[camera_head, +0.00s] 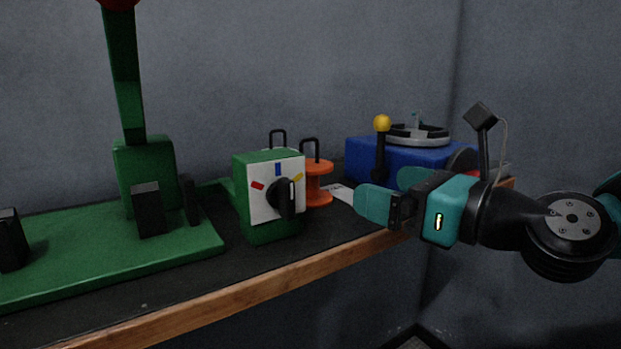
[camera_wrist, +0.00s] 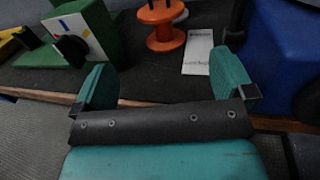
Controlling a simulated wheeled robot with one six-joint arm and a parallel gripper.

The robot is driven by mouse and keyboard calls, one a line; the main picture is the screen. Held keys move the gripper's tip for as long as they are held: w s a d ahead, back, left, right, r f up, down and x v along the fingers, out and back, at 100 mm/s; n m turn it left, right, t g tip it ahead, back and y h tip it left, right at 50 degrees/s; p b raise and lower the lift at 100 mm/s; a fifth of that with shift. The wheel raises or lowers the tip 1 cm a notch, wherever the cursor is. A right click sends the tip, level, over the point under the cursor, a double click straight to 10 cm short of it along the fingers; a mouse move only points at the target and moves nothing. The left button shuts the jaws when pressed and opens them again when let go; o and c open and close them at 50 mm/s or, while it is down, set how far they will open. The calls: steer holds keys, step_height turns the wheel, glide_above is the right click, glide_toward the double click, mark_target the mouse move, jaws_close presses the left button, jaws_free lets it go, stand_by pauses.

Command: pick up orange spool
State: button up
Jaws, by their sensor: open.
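The orange spool (camera_head: 318,184) stands upright on the dark bench top, partly hidden behind the right side of a green box, with a black loop handle on top. In the wrist view the orange spool (camera_wrist: 162,27) is ahead of my gripper, at the top edge, and its top is cut off. My gripper (camera_head: 385,192) is open and empty, in front of the spool and to its right in the head view. In the wrist view the teal fingers of my gripper (camera_wrist: 163,82) are spread apart, with clear space between them and the spool.
A green box (camera_head: 262,195) with a black knob stands left of the spool. A blue unit (camera_head: 410,158) with a wheel and a yellow-knobbed lever (camera_head: 381,145) is on the right. A white label (camera_wrist: 198,52) lies beside the spool. The bench has a wooden front edge (camera_head: 250,291).

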mark_target(312, 164)
steer(key=shift+r+p+x, duration=0.15)
steer(key=shift+p+x, duration=1)
steer(key=shift+p, duration=0.95)
steer(key=shift+r+p+x, duration=0.15)
steer(key=shift+p+x, duration=1.05)
steer(key=shift+p, duration=0.9)
steer(key=p+x, duration=0.2)
steer(key=x, duration=0.2)
steer(key=shift+w+a+f+p, duration=0.2)
steer(key=shift+w+p, duration=0.05)
steer(key=shift+p, duration=0.1)
steer(key=p+x, duration=0.3)
steer(key=x, duration=0.1)
steer(key=shift+r, duration=0.15)
steer(key=shift+w+a+f+p, duration=0.3)
steer(key=shift+w+a+p, duration=0.15)
steer(key=shift+w+p, duration=0.15)
steer(key=c, duration=0.8)
steer(key=shift+c, duration=0.2)
steer(key=shift+r, duration=0.1)
